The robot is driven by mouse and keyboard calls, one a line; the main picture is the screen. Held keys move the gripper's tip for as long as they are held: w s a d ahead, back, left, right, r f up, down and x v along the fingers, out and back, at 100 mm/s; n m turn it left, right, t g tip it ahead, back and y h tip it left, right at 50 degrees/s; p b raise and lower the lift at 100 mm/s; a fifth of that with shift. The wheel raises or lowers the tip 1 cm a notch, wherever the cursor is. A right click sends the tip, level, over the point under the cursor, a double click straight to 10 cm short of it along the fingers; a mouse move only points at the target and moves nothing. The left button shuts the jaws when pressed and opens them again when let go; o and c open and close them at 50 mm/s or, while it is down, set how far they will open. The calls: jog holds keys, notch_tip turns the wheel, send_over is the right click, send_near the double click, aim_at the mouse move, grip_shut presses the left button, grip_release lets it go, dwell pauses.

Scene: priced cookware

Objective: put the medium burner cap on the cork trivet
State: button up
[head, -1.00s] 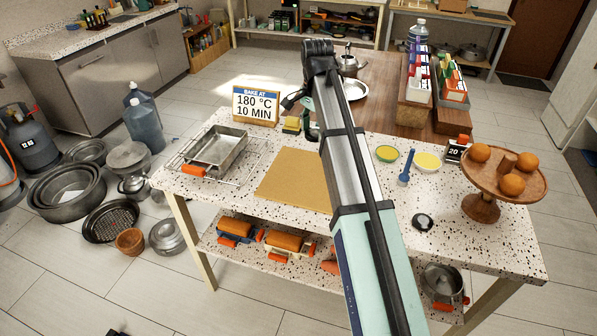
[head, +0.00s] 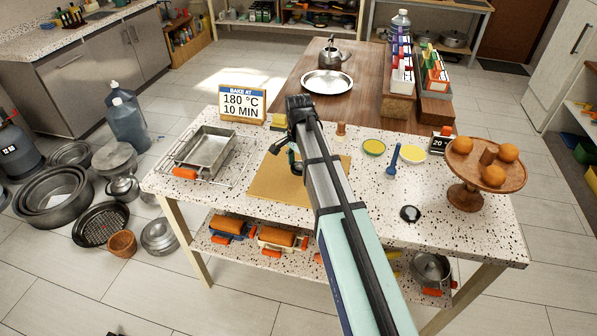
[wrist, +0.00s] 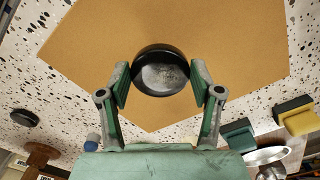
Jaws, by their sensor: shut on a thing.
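My gripper (wrist: 160,88) is shut on a round, glossy black cap with a worn grey face, the medium burner cap (wrist: 160,72). In the wrist view the cap is between the two green fingers, over the tan board. That flat tan board, the cork trivet (head: 262,190), lies on the speckled table and also shows in the wrist view (wrist: 215,40). In the head view my gripper (head: 284,150) is over the trivet's back part, and my arm covers some of the board. The held cap is hidden there. I cannot tell whether it touches the trivet.
A metal pan on a rack (head: 204,150) stands left of the trivet. A temperature sign (head: 242,104) and sponge (head: 280,121) are behind it.

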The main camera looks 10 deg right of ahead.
aim_at(298, 169)
jog(key=shift+f+p, duration=0.55)
jog(key=shift+f, duration=1.8)
jog(key=shift+f, duration=0.1)
jog(key=o, duration=1.2)
notch_tip(298, 169, up, 12)
jog(key=b, duration=0.3)
